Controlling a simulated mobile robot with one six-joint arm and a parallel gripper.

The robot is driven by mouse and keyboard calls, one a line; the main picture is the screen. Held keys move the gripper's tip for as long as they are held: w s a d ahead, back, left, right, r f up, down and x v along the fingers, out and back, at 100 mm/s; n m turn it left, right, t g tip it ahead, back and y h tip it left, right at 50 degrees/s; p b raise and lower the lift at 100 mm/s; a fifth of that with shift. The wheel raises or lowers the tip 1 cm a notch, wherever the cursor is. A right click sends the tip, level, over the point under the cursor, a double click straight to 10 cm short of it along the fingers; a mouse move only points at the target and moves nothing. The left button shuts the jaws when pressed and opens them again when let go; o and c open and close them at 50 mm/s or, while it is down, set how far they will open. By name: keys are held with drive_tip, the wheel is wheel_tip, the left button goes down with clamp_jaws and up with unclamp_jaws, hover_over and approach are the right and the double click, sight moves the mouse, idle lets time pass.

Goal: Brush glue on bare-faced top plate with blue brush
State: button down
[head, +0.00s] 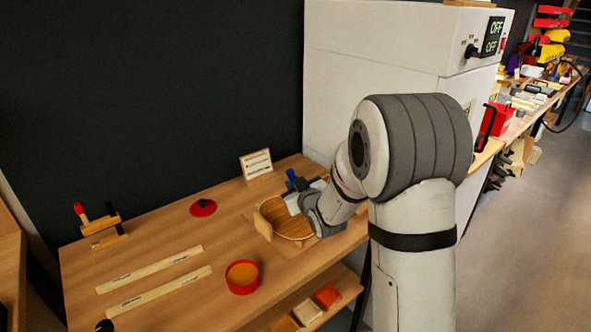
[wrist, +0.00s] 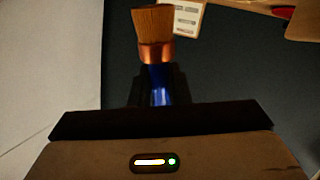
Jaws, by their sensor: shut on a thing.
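My gripper (head: 299,199) is shut on the blue brush, whose blue handle (head: 291,177) shows above the jaws in the head view. In the wrist view my gripper (wrist: 157,90) clasps the blue handle below a copper ferrule, and the brown bristles (wrist: 160,22) point away from the jaws.
A red disc with a dark knob (head: 203,208) lies behind the pot. Two pale wooden strips (head: 150,269) lie at left, and a wooden stand with a red-handled tool (head: 102,228) is at far left. A printed card (head: 256,164) stands behind; a white cabinet (head: 375,60) rises at back right.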

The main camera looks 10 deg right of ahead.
drive_tip(key=shift+r+p, duration=0.85)
drive_tip(key=shift+r, duration=1.5)
drive_tip(key=shift+f, duration=0.1)
